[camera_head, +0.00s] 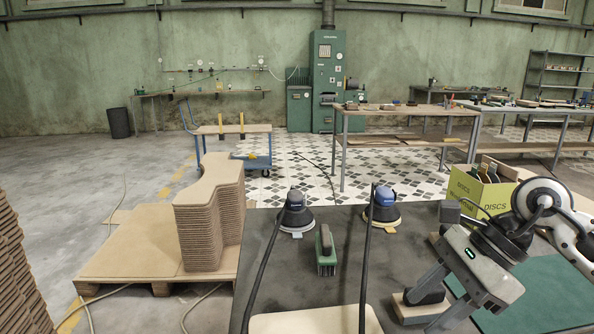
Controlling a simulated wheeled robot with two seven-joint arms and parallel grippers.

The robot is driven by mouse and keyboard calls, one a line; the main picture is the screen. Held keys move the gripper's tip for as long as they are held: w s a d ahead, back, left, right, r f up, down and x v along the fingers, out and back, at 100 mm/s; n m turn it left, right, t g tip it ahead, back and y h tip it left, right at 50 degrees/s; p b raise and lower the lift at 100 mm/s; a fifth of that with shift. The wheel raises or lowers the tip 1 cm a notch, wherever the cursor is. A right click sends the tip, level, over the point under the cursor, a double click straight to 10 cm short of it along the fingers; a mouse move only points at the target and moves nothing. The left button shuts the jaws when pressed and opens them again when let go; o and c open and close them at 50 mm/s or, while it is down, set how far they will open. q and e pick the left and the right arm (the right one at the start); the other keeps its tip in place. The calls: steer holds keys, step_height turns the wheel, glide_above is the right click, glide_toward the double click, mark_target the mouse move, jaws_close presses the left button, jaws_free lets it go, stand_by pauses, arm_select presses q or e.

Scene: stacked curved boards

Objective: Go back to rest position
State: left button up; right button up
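My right gripper (428,309) reaches in from the right and points down over the right part of the dark worktable (345,240). Its two fingers are apart, close above or around a pale wooden block (411,313) on the table. The gripper partly hides the block, and I cannot tell whether the fingers touch it. My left gripper and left arm are not in view.
Two corded sanders (295,215) (383,208) and a green brush (325,251) stand on the table. A pale curved board (315,322) lies at its front edge. A yellow-green box (479,188) is behind my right arm. Stacked curved boards (207,215) stand on a left pallet (125,250).

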steer(key=s+a+r+m+y, duration=0.25)
steer(key=a+y, duration=0.35)
steer(key=a, duration=0.4)
step_height(320, 180, up, 8)
steer(key=w+a+m+t+y, duration=0.2)
steer(key=a+m+t+y, duration=0.1)
steer(key=m+t+y, duration=0.6)
steer(key=w+d+f+m+t+h, duration=0.2)
steer(key=d+f+m+t+h, duration=0.35)
steer(key=m+h, duration=0.7)
steer(key=w+d+f+m+t+h, duration=0.2)
steer(key=d+f+m+t+h, duration=0.35)
steer(key=m, duration=1.15)
steer(key=s+d+f+m+g+h, duration=0.45)
steer(key=f+m+g, duration=0.2)
steer(key=f, duration=0.25)
steer(key=s+a+f+m+g, duration=0.1)
steer(key=s+f+m+g, duration=0.2)
steer(key=s+f+g, duration=0.45)
steer(key=s+f+m+g, duration=0.3)
steer(key=s+f, duration=0.2)
steer(key=s, duration=0.6)
steer(key=w+a+f+n+t+y, duration=0.1)
steer(key=w+a+f+t+y, duration=0.2)
steer(key=w+a+f+t, duration=0.3)
steer(key=shift+w+t, duration=0.3)
steer(key=shift+t, duration=0.3)
